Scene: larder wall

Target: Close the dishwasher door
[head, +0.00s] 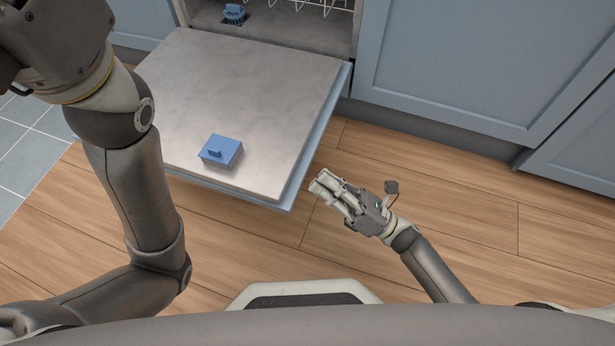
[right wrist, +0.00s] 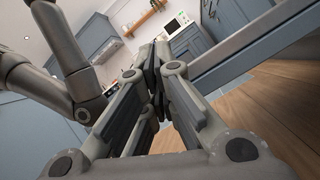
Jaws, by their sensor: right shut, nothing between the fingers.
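The dishwasher door (head: 262,95) is folded down and lies about flat in the head view, its grey inner face up, with a blue detergent compartment (head: 221,151) near its front edge. The dishwasher's interior (head: 285,22) is open behind it. My right gripper (head: 318,186) is shut and empty, just right of the door's front right corner, apart from it in the picture. In the right wrist view the shut fingers (right wrist: 158,70) point ahead, and the door's edge (right wrist: 235,62) slants up on the right. My left arm crosses the left side of the head view; its fingers are out of sight.
Blue cabinet fronts (head: 455,60) stand right of the dishwasher. The wooden floor (head: 470,215) is clear to the right, and blue tiles (head: 30,140) lie at the left. A white rack (head: 310,5) shows inside the dishwasher.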

